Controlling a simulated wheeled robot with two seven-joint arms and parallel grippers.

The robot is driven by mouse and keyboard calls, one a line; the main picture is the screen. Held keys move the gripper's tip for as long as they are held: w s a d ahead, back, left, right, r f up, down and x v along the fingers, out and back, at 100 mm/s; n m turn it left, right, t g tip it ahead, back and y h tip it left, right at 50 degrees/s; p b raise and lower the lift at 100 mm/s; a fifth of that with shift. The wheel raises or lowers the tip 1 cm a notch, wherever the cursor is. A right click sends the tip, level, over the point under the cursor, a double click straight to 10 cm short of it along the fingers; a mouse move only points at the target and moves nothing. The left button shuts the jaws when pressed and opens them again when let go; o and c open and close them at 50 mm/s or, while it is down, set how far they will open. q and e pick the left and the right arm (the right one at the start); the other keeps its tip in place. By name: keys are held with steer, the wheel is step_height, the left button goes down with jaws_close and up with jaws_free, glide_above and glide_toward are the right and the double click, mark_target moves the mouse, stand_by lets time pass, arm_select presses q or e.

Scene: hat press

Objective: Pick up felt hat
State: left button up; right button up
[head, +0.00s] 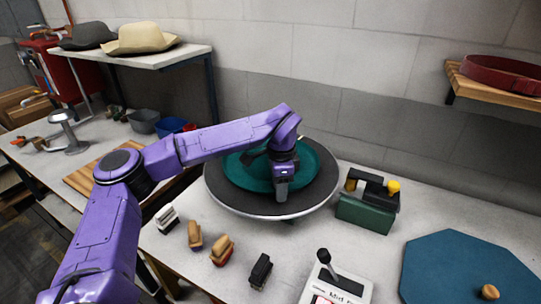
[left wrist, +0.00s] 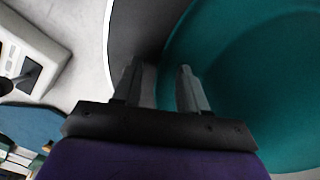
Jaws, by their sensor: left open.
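A teal felt hat (head: 235,174) lies on a round dark plate with a pale rim (head: 325,190) in the middle of the bench. My left gripper (head: 281,194) points down at the near edge of the hat and hides part of it. In the left wrist view the two fingers (left wrist: 157,78) are apart with nothing gripped. One finger is over the dark plate and the other over the teal hat (left wrist: 260,80), with the hat's edge between them. I cannot tell whether the fingers touch the hat. My right gripper is not in view.
A green block with a yellow knob (head: 367,208) stands right of the plate. Several brushes (head: 222,250) and a control box with a lever (head: 335,285) are in front. A blue mat (head: 455,265) lies at right. Grey (head: 88,36) and cream (head: 142,38) hats sit on a shelf.

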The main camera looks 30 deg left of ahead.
arm_select(q)
jaws_close()
steer(key=shift+r, duration=0.1)
step_height(320, 180, up, 10)
steer(key=b, duration=0.2)
stand_by(0.4)
stand_by(0.6)
